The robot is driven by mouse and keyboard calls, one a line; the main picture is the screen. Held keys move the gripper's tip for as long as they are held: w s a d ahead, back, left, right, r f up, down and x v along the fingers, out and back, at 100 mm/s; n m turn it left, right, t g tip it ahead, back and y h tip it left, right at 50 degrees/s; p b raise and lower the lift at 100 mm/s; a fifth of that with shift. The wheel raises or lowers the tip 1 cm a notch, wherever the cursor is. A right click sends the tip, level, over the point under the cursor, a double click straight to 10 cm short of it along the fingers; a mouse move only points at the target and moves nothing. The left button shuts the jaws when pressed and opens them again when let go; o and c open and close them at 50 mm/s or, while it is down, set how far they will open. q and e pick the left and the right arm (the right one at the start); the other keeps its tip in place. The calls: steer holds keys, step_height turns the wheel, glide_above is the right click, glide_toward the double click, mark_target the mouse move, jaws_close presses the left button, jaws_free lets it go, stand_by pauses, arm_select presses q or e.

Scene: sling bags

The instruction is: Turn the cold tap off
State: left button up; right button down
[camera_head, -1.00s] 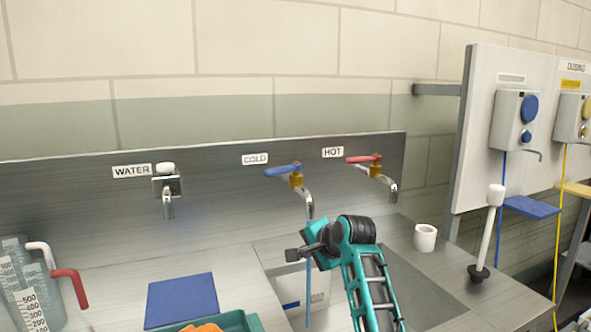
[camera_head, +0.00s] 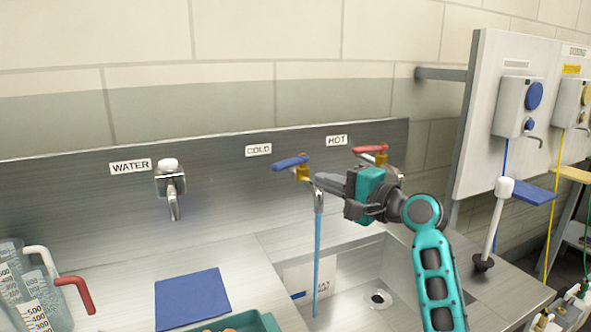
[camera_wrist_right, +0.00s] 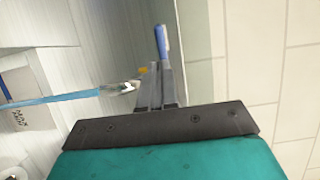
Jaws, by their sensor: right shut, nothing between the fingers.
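The cold tap's blue lever (camera_head: 290,162) points left from its brass valve under the COLD label. A blue stream of water (camera_head: 318,255) runs from its spout into the sink. My right gripper (camera_head: 322,182) is shut and empty, its fingertips just right of the cold tap's valve and spout, pointing left. In the right wrist view the fingers (camera_wrist_right: 160,85) point at the blue lever (camera_wrist_right: 162,42), with the water stream (camera_wrist_right: 55,100) at left. Whether the fingers touch the tap I cannot tell. My left gripper is not in view.
The red-levered hot tap (camera_head: 370,150) is close behind my right gripper. The sink (camera_head: 345,280) has a drain. A WATER tap (camera_head: 170,180), blue mat (camera_head: 192,297), teal tray (camera_head: 262,322) and measuring jugs (camera_head: 35,300) are to the left. A white-handled plunger (camera_head: 495,220) stands right.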

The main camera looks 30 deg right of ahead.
mark_target(286, 168)
steer(key=x, duration=0.9)
